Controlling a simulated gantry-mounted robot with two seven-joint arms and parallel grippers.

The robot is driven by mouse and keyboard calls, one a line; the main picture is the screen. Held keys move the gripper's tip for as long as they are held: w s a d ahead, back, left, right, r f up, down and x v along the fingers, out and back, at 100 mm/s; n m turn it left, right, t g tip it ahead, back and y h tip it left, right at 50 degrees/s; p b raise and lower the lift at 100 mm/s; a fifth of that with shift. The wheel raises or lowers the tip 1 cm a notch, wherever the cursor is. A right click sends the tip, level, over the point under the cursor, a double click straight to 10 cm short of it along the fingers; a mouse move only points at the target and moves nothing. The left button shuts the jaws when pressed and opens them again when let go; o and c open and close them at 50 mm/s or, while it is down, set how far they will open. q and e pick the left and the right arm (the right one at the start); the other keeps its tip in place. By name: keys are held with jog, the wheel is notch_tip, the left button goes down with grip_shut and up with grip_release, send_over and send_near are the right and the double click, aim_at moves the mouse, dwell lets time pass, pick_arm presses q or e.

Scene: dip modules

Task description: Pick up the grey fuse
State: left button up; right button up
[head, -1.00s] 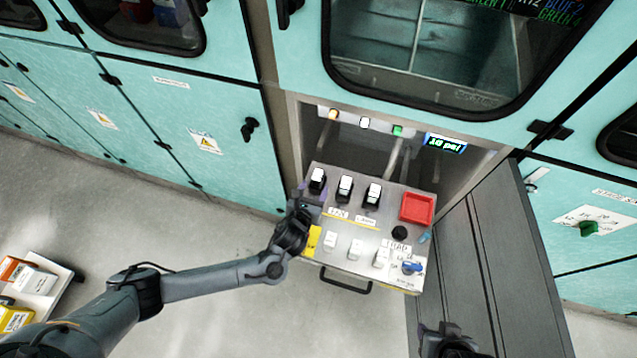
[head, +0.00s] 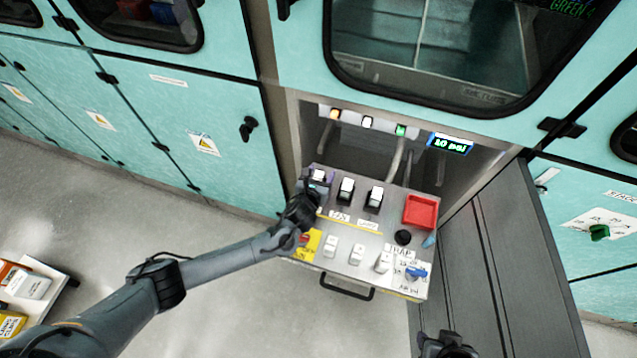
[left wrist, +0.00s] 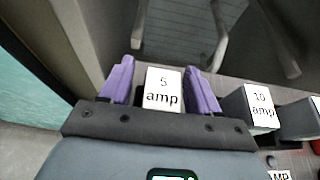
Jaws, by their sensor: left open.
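Three dark fuse blocks with white label tops stand in a row along the back of the metal panel (head: 395,222). The leftmost one, the 5 amp fuse (left wrist: 163,88), sits between the two purple fingers of my open left gripper (left wrist: 162,82); narrow gaps show at its sides. In the head view my left gripper (head: 314,188) partly covers this fuse (head: 319,174). The 10 amp fuse (left wrist: 262,107) is to its right, and it also shows in the head view (head: 346,189). The third fuse (head: 374,197) is beyond. Which one counts as grey is hard to tell. My right gripper (head: 447,346) is cut off at the bottom edge.
A red tray (head: 420,211) is at the panel's back right, with a black knob (head: 403,237) near it. White switches (head: 357,254) and a blue rotary knob (head: 415,272) line the front. An open cabinet door (head: 500,265) stands to the right. A lit display (head: 450,144) hangs behind.

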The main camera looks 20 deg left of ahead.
pick_arm(q)
jog(key=shift+c, duration=0.2)
jog(key=c, duration=1)
jog(key=shift+r, duration=0.1)
jog(key=shift+c, duration=0.2)
